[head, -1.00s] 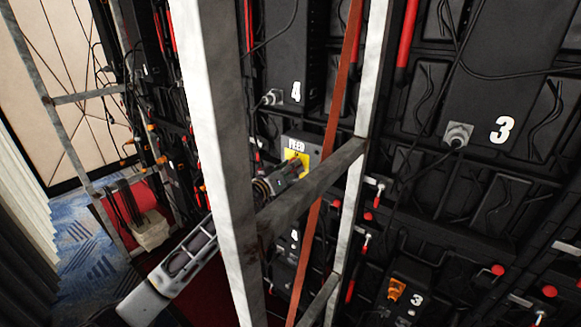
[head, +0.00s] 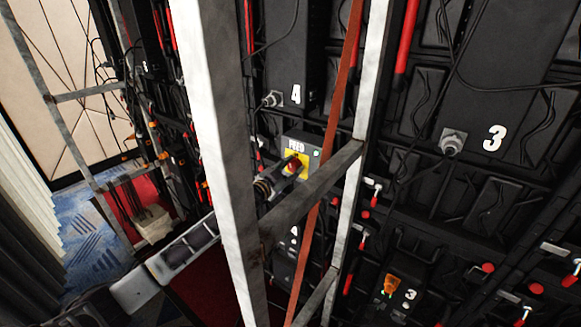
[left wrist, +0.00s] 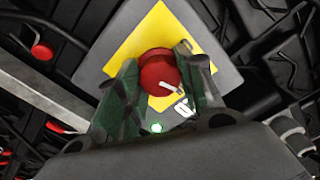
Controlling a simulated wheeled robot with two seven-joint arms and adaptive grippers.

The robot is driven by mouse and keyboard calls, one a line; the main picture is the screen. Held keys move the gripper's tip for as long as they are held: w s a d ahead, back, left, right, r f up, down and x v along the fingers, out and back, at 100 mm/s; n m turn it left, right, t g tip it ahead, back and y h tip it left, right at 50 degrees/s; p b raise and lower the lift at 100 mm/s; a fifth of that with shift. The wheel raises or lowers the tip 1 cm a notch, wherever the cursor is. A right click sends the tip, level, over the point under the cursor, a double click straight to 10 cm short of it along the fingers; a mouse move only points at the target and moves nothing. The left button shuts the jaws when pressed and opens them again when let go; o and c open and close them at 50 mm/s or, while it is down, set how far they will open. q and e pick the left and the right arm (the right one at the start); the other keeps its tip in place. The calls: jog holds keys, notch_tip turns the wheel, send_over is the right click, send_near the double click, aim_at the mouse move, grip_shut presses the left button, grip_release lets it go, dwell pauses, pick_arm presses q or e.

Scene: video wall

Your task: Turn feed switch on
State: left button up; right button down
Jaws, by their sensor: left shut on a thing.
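The feed switch is a grey box (head: 318,146) marked FEED on the black wall, seen behind the metal frame. It has a yellow plate (head: 303,160) with a red knob (head: 293,166). My left gripper (head: 284,174) reaches it from the lower left, behind the upright. In the left wrist view the red knob (left wrist: 158,72) sits between the two fingers of my left gripper (left wrist: 155,85), which is shut on it. The knob's white mark slants. A small green light (left wrist: 157,128) shows on the box below the yellow plate (left wrist: 150,32). My right gripper is not in view.
A pale metal upright (head: 215,130) and a crossbar (head: 310,190) stand in front of the switch, close to my left arm. A rust-red strap (head: 331,145) runs down beside it. Panels marked 4 and 3, cables and red-handled latches fill the wall.

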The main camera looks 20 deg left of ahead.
pick_arm(q)
jog(key=shift+m+p, duration=0.3)
jog(key=shift+m, duration=1.5)
jog(key=o, duration=1)
jog(key=shift+s+a, duration=0.1)
jog(key=shift+s, duration=0.05)
jog(key=shift+v, duration=5.85)
